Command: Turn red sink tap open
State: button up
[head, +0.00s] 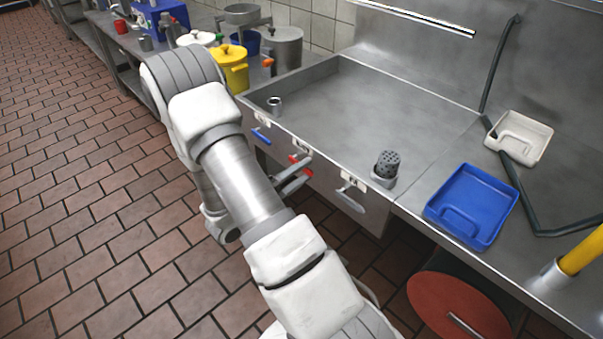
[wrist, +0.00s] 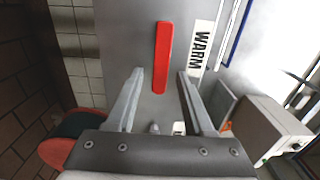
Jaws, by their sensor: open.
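The red sink tap (wrist: 162,50) is a long, narrow red handle on the grey sink front, beside a white label (wrist: 198,45) reading WARM. In the head view the red tap (head: 307,171) shows in part near my gripper (head: 293,177), partly covered by the fingers. My gripper (wrist: 161,72) is open, one finger on each side of the line of the handle. The near end of the handle shows between the fingertips in the wrist view. I cannot tell whether a finger touches it.
A blue handle (head: 261,136) is to the left on the sink front and a grey metal handle (head: 350,199) to the right. A blue tray (head: 473,206) and a perforated metal cup (head: 387,164) are on the counter. A red round lid (head: 440,300) is below.

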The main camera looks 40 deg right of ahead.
grip_shut()
dwell(1.4)
